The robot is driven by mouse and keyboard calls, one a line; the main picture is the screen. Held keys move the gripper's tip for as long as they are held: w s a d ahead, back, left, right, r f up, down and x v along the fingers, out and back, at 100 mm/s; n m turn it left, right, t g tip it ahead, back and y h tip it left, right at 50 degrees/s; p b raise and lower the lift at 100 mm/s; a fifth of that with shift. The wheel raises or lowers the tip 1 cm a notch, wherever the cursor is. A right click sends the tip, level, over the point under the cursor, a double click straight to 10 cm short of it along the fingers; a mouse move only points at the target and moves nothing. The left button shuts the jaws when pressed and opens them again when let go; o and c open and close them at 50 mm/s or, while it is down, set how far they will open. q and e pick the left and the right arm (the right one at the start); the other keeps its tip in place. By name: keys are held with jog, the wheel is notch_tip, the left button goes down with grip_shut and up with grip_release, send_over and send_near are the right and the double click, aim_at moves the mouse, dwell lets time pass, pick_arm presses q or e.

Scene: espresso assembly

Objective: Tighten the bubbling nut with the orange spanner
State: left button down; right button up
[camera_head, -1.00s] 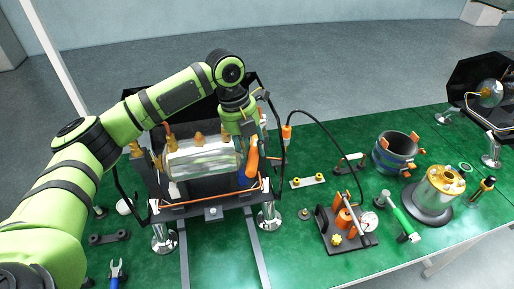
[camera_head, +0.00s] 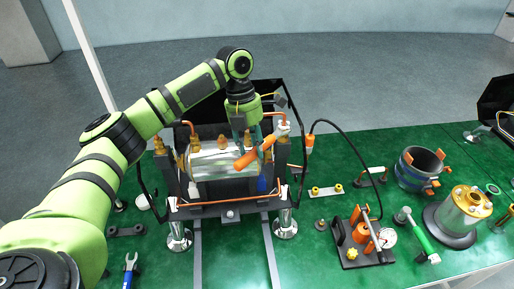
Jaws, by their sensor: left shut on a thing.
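My left gripper (camera_head: 250,142) is shut on the orange spanner (camera_head: 247,158) above the right part of the silver boiler (camera_head: 215,168). The spanner is tilted, its orange handle end low on the left and its pale head (camera_head: 283,130) up on the right. The head is close to the upright copper pipe (camera_head: 283,118) at the boiler's right end. I cannot tell whether it sits around a nut there. Brass fittings (camera_head: 222,142) stand on the boiler. No bubbling shows clearly, and the gripper hides part of this area. My right gripper is not in view.
The boiler sits in a dark frame (camera_head: 190,212) on the green table (camera_head: 310,260). A blue-ended spanner (camera_head: 130,265) lies front left. An orange pump with gauge (camera_head: 362,240), a green-handled tool (camera_head: 418,240), a brass-topped vessel (camera_head: 462,212) and a dark ring (camera_head: 420,170) stand to the right.

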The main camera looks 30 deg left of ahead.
pick_arm(q)
jog(key=shift+w+a+m, duration=0.2)
jog(key=shift+a+m, duration=0.35)
jog(key=shift+m, duration=0.15)
jog(key=s, duration=0.1)
jog(key=s+a, duration=0.1)
jog(key=s, duration=0.1)
jog(key=shift+s+a, duration=0.1)
jog(key=shift+s, duration=0.1)
